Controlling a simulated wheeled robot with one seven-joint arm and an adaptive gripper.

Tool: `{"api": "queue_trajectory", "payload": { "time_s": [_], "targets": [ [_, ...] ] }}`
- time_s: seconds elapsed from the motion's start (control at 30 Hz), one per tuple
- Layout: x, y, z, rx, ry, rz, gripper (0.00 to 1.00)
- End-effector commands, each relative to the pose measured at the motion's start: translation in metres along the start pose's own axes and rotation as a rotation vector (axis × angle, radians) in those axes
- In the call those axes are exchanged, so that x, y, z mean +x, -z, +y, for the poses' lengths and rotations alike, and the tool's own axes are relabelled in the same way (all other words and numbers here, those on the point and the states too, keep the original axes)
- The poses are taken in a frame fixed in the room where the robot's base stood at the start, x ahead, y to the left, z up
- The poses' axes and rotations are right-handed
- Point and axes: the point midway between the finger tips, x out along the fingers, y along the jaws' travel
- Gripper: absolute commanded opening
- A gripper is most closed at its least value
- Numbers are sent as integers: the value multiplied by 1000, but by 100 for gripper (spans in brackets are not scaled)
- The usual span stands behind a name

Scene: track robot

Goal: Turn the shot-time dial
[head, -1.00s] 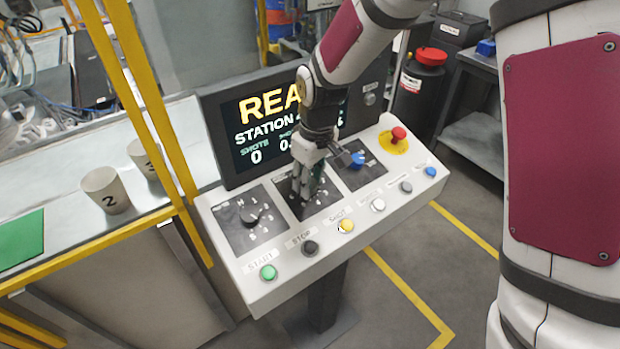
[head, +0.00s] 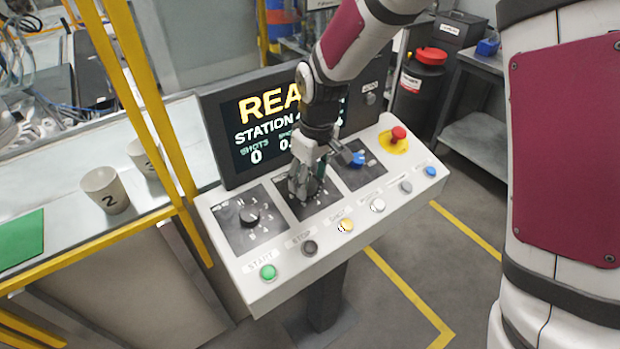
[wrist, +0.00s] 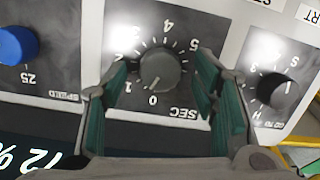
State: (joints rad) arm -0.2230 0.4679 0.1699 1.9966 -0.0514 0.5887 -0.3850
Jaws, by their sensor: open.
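The shot-time dial is the dark round knob (wrist: 161,70) on the middle panel, marked SEC with numbers around it. In the wrist view its pale pointer line aims near the 0. In the head view the dial (head: 313,187) is partly hidden by my gripper. My gripper (head: 306,188) points down over this panel. In the wrist view my open gripper (wrist: 162,69) has one green-padded finger on each side of the dial, with a visible gap on both sides. It holds nothing.
A black dial (head: 249,215) is on the left panel and a blue dial (head: 358,159) on the right panel, close to my gripper. Several buttons line the console front, including green START (head: 268,272). A red emergency stop (head: 398,134) is at right. The screen (head: 265,125) stands behind.

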Motion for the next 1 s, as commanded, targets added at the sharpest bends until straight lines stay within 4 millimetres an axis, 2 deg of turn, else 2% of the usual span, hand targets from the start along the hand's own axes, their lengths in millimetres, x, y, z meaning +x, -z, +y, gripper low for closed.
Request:
{"api": "queue_trajectory", "payload": {
  "time_s": [0.4,0.53,0.73,1.0],
  "targets": [
    [-80,1,1,1,-3,4,54],
    [-98,0,0,0,-2,3,54],
    [-112,0,0,-1,0,0,54],
    [-114,0,0,-1,0,0,54]
  ]
}}
